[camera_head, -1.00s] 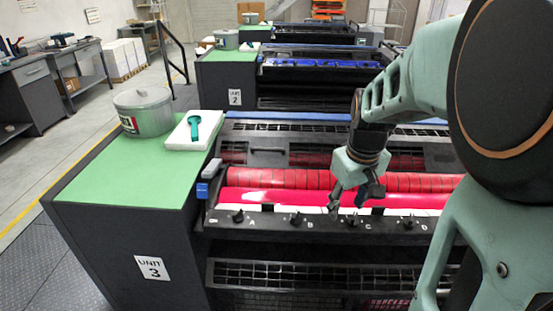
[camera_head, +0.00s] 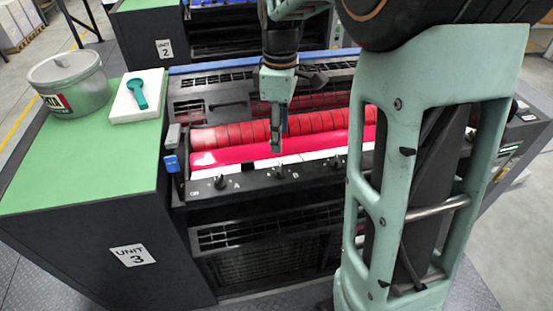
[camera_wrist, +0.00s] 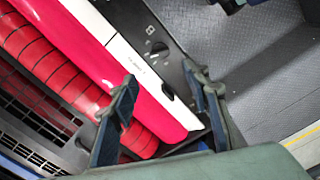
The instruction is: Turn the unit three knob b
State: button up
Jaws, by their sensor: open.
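The unit three cabinet (camera_head: 80,225) carries a dark rail with black knobs in front of the pink-red roller. Knob B (camera_head: 279,172) sits just left of its B letter; it shows in the wrist view (camera_wrist: 158,48) beside the letter, with a small pointer. Knob A (camera_head: 220,182) lies to its left. My gripper (camera_head: 277,148) points down above and slightly behind knob B in the head view. In the wrist view my gripper (camera_wrist: 160,78) is open and empty, its fingertips apart, with knob B ahead of the gap. No contact is visible.
A grey ink can (camera_head: 70,85) and a white pad (camera_head: 138,97) with a teal tool stand on the green top. A blue-and-grey lever (camera_head: 172,150) is left of the roller. My arm hides the rail's right part. Unit two (camera_head: 165,45) stands behind.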

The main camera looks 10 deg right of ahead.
aim_at(280, 167)
notch_tip(280, 167, down, 10)
jog(key=shift+f, duration=0.25)
dwell(0.3)
jog(key=c, duration=1.1)
jog(key=m, duration=0.5)
jog(key=shift+b, duration=0.3)
jog(key=shift+d+m, duration=0.1)
jog(key=shift+m, duration=2.3)
